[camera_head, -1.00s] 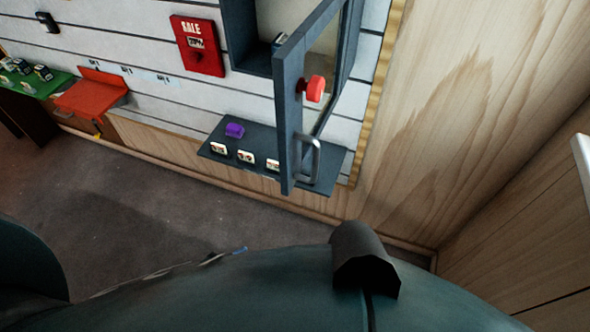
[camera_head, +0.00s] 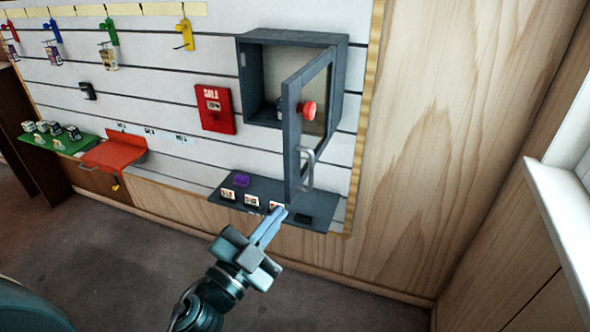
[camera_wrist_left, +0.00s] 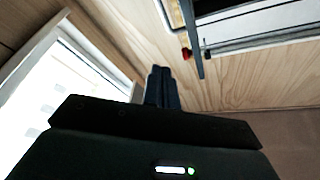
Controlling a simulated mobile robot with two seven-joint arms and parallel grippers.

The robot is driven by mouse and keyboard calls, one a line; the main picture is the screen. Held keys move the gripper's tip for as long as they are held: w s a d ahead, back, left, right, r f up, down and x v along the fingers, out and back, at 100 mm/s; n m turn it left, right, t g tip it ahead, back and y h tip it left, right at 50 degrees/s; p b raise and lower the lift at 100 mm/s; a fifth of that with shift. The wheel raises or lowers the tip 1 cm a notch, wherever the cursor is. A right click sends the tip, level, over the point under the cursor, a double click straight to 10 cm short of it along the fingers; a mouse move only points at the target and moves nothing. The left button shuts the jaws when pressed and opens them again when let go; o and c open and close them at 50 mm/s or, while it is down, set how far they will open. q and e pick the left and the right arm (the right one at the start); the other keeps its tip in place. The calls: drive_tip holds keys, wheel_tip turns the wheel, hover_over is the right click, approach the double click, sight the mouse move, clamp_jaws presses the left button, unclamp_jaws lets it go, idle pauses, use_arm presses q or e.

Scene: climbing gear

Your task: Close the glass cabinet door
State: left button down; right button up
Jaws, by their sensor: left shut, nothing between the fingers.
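The grey cabinet (camera_head: 343,75) is mounted on the slatted wall. Its glass door (camera_head: 291,150) stands open, swung out from the right side toward me. The door has a red knob (camera_head: 308,111) and a metal bar handle (camera_head: 306,172) near its lower free edge. My left gripper (camera_head: 278,213) is shut and empty, just below and left of the door's bottom corner in the head view; I cannot tell whether they touch. In the left wrist view the shut fingers (camera_wrist_left: 162,76) point toward the wall, with the door (camera_wrist_left: 191,32) seen nearly edge-on. My right gripper is not in view.
A dark shelf (camera_head: 226,203) with small boxes and a purple item (camera_head: 241,181) sits below the cabinet. A red SALE box (camera_head: 215,108) hangs left of it. A wood panel wall (camera_head: 440,120) and a white window ledge (camera_head: 560,210) are on the right.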

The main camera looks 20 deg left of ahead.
sight(287, 153)
use_arm(q)
drive_tip(key=d+r+m+g+h+b, duration=0.25)
drive_tip(key=r+m+h, duration=0.4)
drive_tip(key=m, duration=0.55)
drive_tip(key=w+a+y, duration=0.1)
drive_tip(key=w+y, duration=0.1)
drive_tip(key=w, duration=0.2)
drive_tip(key=w+y, duration=0.1)
drive_tip(key=w, duration=0.2)
drive_tip(key=w+a+g+y, duration=0.1)
drive_tip(key=w+y, duration=0.1)
drive_tip(key=w, duration=0.2)
drive_tip(key=shift+w+a+y, duration=0.3)
drive_tip(key=shift+w+y, duration=0.05)
drive_tip(key=shift+a+p, duration=0.3)
drive_tip(key=shift+a, duration=0.2)
drive_tip(key=shift+a, duration=0.15)
